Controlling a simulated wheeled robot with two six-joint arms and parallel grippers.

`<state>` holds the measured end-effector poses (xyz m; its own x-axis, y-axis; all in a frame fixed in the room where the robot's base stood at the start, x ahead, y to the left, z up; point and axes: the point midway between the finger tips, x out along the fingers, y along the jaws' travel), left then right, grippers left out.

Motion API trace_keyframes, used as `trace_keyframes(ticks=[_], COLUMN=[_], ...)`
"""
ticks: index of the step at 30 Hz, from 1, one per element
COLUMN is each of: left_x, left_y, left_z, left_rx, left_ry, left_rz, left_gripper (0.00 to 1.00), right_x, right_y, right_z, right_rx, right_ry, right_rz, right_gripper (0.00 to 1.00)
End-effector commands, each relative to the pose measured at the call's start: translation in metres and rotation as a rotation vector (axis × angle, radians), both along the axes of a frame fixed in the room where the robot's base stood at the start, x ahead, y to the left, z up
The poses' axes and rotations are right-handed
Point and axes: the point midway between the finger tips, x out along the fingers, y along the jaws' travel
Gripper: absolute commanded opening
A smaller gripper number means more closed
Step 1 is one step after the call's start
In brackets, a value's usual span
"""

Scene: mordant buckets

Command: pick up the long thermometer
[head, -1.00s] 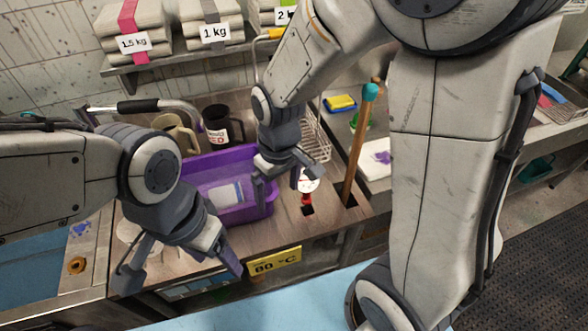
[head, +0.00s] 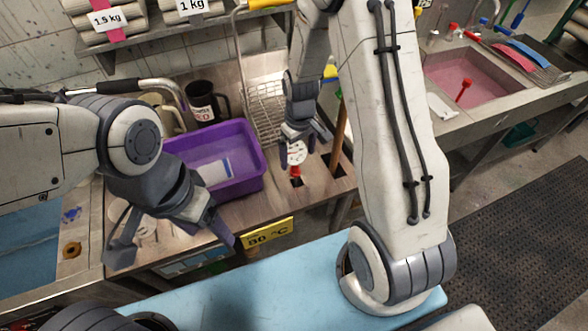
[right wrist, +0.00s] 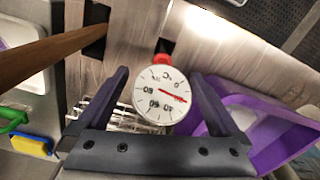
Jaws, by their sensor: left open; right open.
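The long thermometer has a round white dial (head: 297,154) and a red collar (head: 296,170). It stands in a dark slot in the wooden counter, and its stem is hidden below. In the right wrist view the dial (right wrist: 161,95) faces the camera, with a red needle and numbers. My right gripper (head: 305,152) is open at the dial. In the right wrist view its two fingers (right wrist: 160,76) are on either side of the dial, with gaps showing. My left gripper (head: 172,245) is open and empty over the front left of the counter.
A purple tub (head: 250,183) stands left of the thermometer. A wooden stick (head: 339,135) rises from another slot to its right. A wire rack (head: 265,105) and a dark mug (head: 203,101) are behind. A yellow 80 °C sign (head: 268,233) hangs on the counter's front.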

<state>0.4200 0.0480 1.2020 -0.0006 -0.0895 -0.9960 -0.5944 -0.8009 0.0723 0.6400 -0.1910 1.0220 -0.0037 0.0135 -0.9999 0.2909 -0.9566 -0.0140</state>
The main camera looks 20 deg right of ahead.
Motion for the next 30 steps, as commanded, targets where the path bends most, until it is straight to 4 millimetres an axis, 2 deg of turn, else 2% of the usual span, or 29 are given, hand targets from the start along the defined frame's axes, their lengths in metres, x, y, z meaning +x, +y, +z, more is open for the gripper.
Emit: trace_keyframes(ticks=[10, 19, 20, 21, 25, 26, 30], left_x=[0.0, 0.0, 0.0, 0.0, 0.0, 0.0, 0.0], left_y=[0.0, 0.0, 0.0, 0.0, 0.0, 0.0, 0.0], left_z=[-0.039, -0.04, -0.04, -0.04, -0.04, -0.04, -0.04], left_rx=[0.0, -0.001, -0.001, -0.001, -0.001, -0.001, 0.0], left_ry=[0.0, -0.001, -0.001, -0.001, -0.001, -0.001, 0.0], left_rz=[0.003, 0.002, 0.002, 0.002, 0.002, 0.002, 0.002], left_gripper=[0.72, 0.72, 0.72, 0.72, 0.72, 0.72, 0.72], right_x=[0.007, 0.007, 0.007, 0.007, 0.007, 0.007, 0.007], right_y=[0.005, 0.005, 0.005, 0.005, 0.006, 0.005, 0.006], right_z=[-0.046, -0.048, -0.048, -0.048, -0.048, -0.048, -0.048], right_rx=[0.0, 0.0, 0.0, 0.0, 0.0, 0.0, 0.0], right_ry=[0.001, 0.0, 0.0, 0.0, 0.0, 0.0, 0.0], right_rz=[-0.001, -0.001, -0.001, -0.001, 0.0, 0.0, 0.0], right_gripper=[1.0, 1.0, 0.96, 0.81, 0.31, 0.28, 0.28])
